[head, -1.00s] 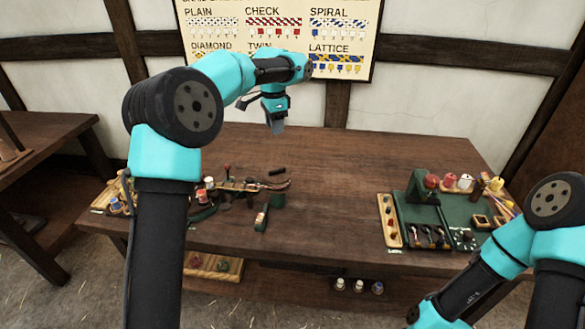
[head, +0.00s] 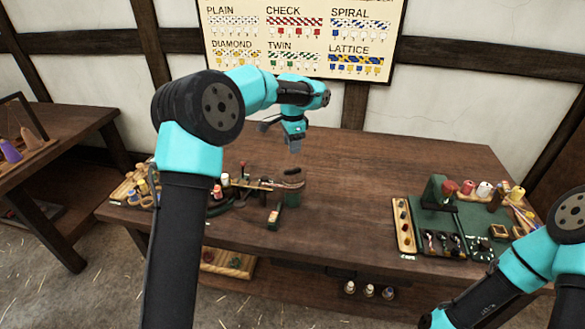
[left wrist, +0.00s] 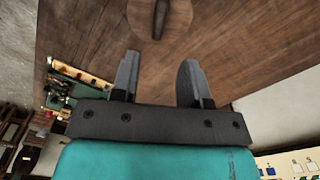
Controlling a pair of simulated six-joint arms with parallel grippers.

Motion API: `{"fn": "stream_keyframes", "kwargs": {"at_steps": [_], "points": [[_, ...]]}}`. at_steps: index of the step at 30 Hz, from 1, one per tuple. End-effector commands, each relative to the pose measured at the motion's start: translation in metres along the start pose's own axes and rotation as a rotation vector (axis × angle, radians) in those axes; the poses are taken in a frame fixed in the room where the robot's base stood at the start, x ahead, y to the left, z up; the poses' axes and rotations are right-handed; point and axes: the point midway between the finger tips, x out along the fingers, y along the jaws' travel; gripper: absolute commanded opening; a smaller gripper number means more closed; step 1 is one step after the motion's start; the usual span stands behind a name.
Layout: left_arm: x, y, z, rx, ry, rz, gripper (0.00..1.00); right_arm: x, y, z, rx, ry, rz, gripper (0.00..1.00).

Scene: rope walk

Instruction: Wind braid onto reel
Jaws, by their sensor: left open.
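My left gripper (head: 295,148) hangs open and empty above the back of the wooden table (head: 350,200). In the left wrist view its two fingers (left wrist: 158,80) are apart, with nothing between them. A brown rounded thing with a darker bar (left wrist: 159,18) lies beyond the fingertips; I cannot tell what it is. On the table's left half, a curved tool rack (head: 240,183) has a green block (head: 292,199) at its right end. Which thing is the braid or the reel cannot be told at this size. My right arm shows at lower right; its gripper is out of frame.
A green mat (head: 470,220) on the right bears a green stand (head: 437,190), coloured spools (head: 484,189) and small tools. A wooden strip (head: 403,225) lies at its left. The table's middle is clear. A pattern poster (head: 300,60) hangs behind. Bottles (head: 368,290) stand below the front edge.

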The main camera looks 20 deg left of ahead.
Motion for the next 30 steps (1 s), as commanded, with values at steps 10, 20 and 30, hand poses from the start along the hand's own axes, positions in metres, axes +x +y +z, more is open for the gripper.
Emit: {"fn": "stream_keyframes", "kwargs": {"at_steps": [10, 20, 30], "points": [[0.061, 0.001, 0.000, 0.000, -0.002, 0.003, 0.41, 0.000, 0.000, 0.000, 0.000, 0.000, 0.000, 0.43], [0.098, 0.000, 0.000, 0.001, 0.000, 0.001, 0.41, 0.000, 0.000, 0.000, 0.000, 0.000, 0.000, 0.43], [0.100, 0.000, 0.000, 0.001, 0.001, 0.001, 0.40, 0.000, 0.000, 0.000, 0.000, 0.000, 0.000, 0.43]]}}
